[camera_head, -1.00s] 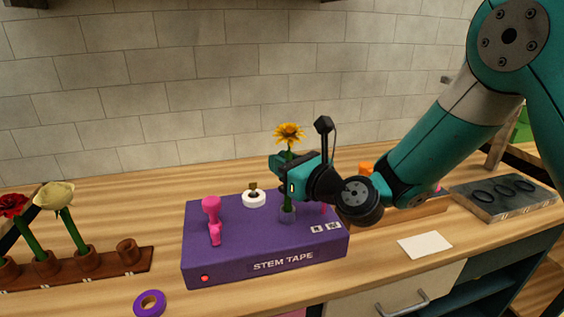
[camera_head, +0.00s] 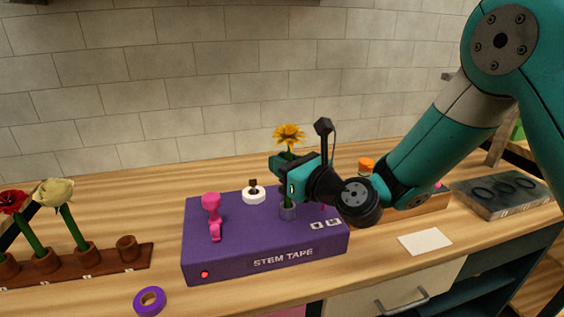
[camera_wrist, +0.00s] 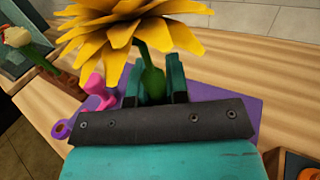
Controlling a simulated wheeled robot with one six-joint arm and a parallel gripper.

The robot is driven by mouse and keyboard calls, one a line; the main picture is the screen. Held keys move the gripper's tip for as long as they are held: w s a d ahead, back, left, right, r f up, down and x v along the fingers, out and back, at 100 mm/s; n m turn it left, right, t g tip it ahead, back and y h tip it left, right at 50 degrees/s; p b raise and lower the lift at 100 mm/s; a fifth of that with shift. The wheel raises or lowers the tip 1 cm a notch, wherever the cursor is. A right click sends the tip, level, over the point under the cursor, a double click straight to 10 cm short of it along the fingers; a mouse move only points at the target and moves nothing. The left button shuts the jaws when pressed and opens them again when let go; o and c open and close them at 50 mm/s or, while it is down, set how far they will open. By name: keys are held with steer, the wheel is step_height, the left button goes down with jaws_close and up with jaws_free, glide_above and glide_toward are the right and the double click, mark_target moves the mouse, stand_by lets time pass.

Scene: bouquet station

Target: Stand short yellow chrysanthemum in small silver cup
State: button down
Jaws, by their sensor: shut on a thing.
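The short yellow chrysanthemum (camera_head: 289,134) stands upright above the purple stem tape box, its green stem running down through my gripper (camera_head: 287,168). My gripper is shut on the stem just below the bloom. In the wrist view the yellow bloom (camera_wrist: 125,28) fills the top, with the stem between the two fingers (camera_wrist: 155,90).
The purple box (camera_head: 230,250) also carries a pink tool (camera_head: 212,212) and a white roll (camera_head: 253,195). A wooden rack (camera_head: 110,262) with a red and a cream flower stands left. A purple tape ring (camera_head: 150,301) lies in front. A white card (camera_head: 425,242) lies right.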

steer(key=shift+f, duration=0.3)
stand_by(0.4)
steer(key=shift+c, duration=2.4)
jaws_free()
steer(key=b+v, duration=0.3)
steer(key=shift+d+f, duration=0.1)
steer(key=shift+f, duration=0.05)
steer(key=b+v, duration=0.4)
steer(key=v, duration=0.2)
